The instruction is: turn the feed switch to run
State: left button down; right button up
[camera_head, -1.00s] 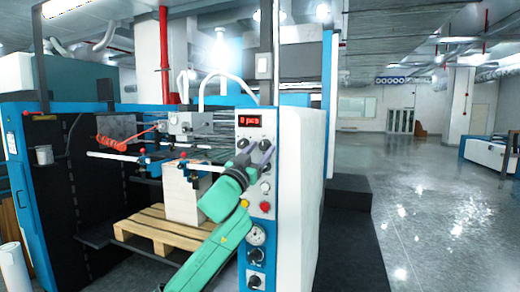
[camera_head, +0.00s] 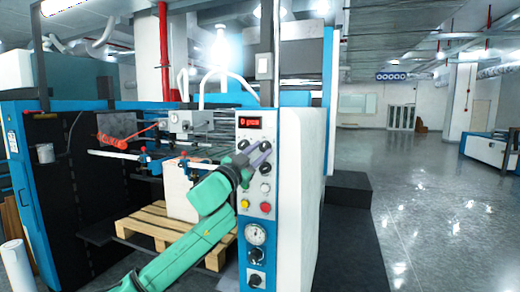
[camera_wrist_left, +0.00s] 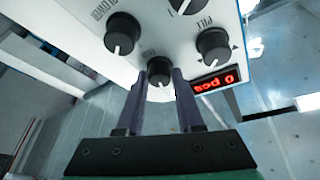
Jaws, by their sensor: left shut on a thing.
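The control panel (camera_head: 256,190) is a pale upright face on the front of the machine. My left gripper (camera_head: 255,152) reaches up to it below the red display. In the left wrist view, the two dark fingers of my left gripper (camera_wrist_left: 160,84) are shut on a small black knob (camera_wrist_left: 160,67), one on each side. A pale mark shows on the knob; its label is too small to read, so I cannot tell which position it points to. The fingers and wrist partly hide it in the head view. My right gripper is not in view.
Other black knobs (camera_wrist_left: 122,34) sit close around the held one in the left wrist view. The red display (camera_wrist_left: 212,82) is nearby. Yellow (camera_head: 245,203) and red (camera_head: 265,207) buttons, a gauge (camera_head: 256,234) and a lower dial (camera_head: 256,280) are below. Open floor (camera_head: 430,210) lies to the right.

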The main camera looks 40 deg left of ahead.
pick_arm(q)
jog(key=m+h, duration=0.1)
jog(key=m, duration=0.1)
jog(key=shift+a+r+m+g, duration=0.1)
jog(key=shift+m+g, duration=0.2)
jog(key=shift+m, duration=0.6)
jog(key=shift+m+g+h+b, duration=0.5)
jog(key=shift+m+h+b, duration=0.2)
jog(key=shift+m, duration=0.6)
jog(key=shift+r, duration=0.1)
jog(key=shift+m, duration=0.5)
jog(key=shift+m+g+h+b, duration=0.3)
jog(key=shift+m+g+h, duration=0.15)
jog(key=shift+m, duration=0.55)
jog(key=c, duration=0.5)
grip_release()
jog(key=shift+r, duration=0.1)
jog(key=shift+c, duration=0.2)
